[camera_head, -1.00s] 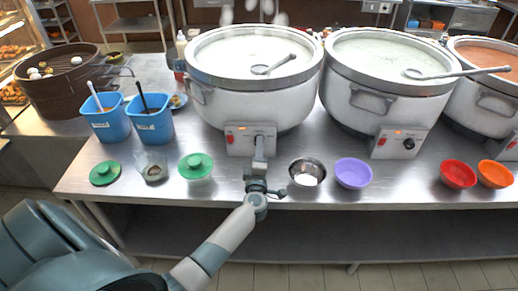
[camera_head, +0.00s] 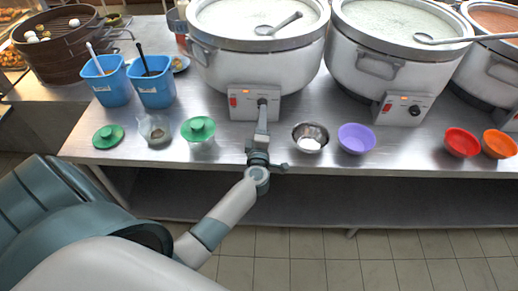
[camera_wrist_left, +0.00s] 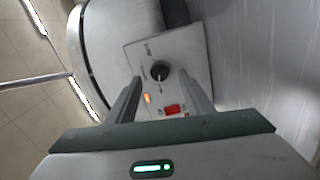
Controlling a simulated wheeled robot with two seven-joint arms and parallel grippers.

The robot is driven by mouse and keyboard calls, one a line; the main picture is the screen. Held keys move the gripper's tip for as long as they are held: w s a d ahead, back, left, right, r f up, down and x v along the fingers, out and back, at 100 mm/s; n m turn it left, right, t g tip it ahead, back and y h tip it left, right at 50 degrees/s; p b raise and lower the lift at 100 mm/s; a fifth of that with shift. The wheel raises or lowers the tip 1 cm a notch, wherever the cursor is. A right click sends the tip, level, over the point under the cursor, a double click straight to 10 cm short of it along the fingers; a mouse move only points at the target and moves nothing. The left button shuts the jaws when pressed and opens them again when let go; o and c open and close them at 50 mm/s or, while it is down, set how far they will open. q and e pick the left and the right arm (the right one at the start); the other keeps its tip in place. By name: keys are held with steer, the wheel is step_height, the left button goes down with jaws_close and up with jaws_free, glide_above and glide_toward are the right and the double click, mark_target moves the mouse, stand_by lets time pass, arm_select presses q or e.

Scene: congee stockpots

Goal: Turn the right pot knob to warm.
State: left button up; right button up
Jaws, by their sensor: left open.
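Three white stockpots stand in a row: a left pot (camera_head: 255,62), a middle pot (camera_head: 352,62) and a right pot (camera_head: 490,75), cut off by the edge. The left pot's panel (camera_head: 240,101) has a red switch, an orange light and a dark knob (camera_wrist_left: 160,71). My left gripper (camera_head: 262,108) is in front of this panel. In the left wrist view its open fingers (camera_wrist_left: 163,84) point at the panel, one on each side of the knob's lower area; contact cannot be told. The middle pot's knob (camera_head: 415,109) is free. My right gripper is out of view.
The steel table holds a metal bowl (camera_head: 310,137), a purple bowl (camera_head: 356,139), a red bowl (camera_head: 462,143) and an orange bowl (camera_head: 499,145). A green-lidded container (camera_head: 199,131) and blue bins (camera_head: 153,85) stand left of my arm. Ladles lie across the pots.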

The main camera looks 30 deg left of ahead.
arm_select(q)
steer(key=b+v, duration=0.2)
steer(key=v, duration=1.1)
steer(key=shift+s+d, duration=0.2)
steer(key=shift+s, duration=0.1)
